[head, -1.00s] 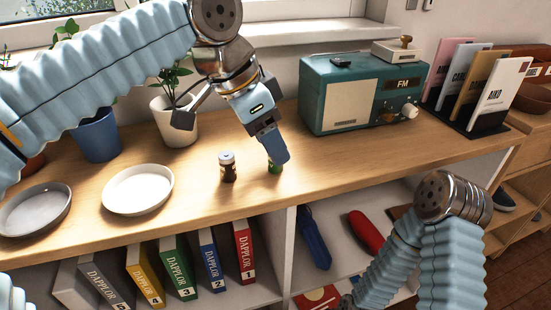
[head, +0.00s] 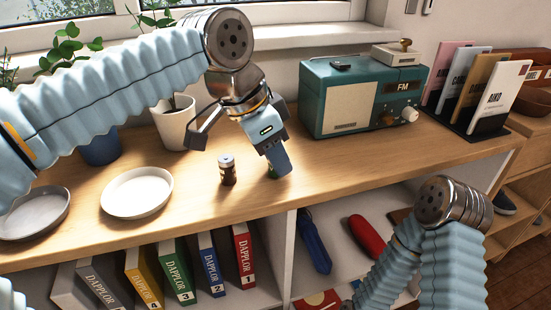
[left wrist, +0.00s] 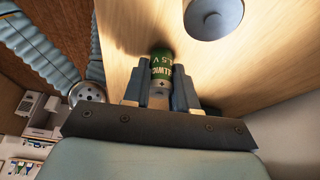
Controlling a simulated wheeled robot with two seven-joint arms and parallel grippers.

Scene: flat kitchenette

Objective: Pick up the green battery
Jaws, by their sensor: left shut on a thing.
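The green battery (head: 272,173) stands on the wooden counter, mostly hidden behind a finger of my left gripper (head: 278,165) in the head view. In the left wrist view the green battery (left wrist: 162,66) shows its printed label and sits between the two fingers. My left gripper (left wrist: 160,92) is shut on it from both sides. The battery looks still at counter height; I cannot tell whether it touches the wood. My right arm shows at the lower right, but its gripper is out of view.
A brown battery-like cylinder (head: 227,171) stands just left of my left gripper. A white plate (head: 137,193) and a grey plate (head: 35,213) lie further left. A teal radio (head: 345,97) stands behind to the right. The front right counter is clear.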

